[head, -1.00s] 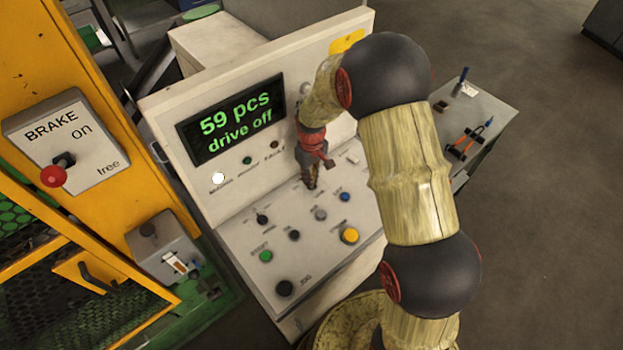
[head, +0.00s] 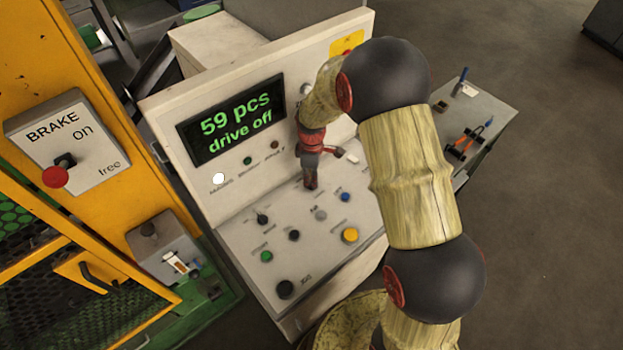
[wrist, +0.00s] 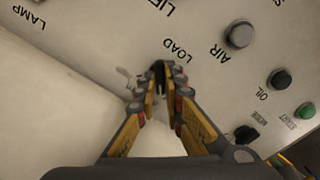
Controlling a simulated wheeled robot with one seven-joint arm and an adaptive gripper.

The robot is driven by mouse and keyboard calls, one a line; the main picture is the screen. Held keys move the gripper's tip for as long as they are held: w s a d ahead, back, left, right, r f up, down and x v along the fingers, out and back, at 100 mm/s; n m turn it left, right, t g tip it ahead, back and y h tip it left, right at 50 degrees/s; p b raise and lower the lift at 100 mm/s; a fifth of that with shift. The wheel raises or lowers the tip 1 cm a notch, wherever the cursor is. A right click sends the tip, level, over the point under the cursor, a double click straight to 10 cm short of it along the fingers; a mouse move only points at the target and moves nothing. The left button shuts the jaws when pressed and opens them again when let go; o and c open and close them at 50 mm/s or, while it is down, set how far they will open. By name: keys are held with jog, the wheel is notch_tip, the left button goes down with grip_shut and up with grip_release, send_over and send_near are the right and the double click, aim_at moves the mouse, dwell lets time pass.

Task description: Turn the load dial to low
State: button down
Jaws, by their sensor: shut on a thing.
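The load dial lies between my fingertips, next to the LOAD lettering in the wrist view. The fingers almost wholly hide it, so I cannot read where it points. My gripper (wrist: 165,78) is shut on it, with one finger on each side. In the head view my gripper (head: 310,184) points down onto the upper part of the sloping control panel (head: 225,222), below the display.
The display (head: 233,118) reads "59 pcs" and "drive off". A yellow button (head: 350,234), a blue button (head: 345,197), a green button (head: 267,256) and several dark knobs stand close by. The brake box (head: 75,145) is at the left.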

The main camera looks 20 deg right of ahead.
jog(key=shift+n, duration=0.6)
jog(key=shift+r, duration=0.1)
jog(key=c, duration=1.9)
grip_release()
notch_tip(320, 180, up, 12)
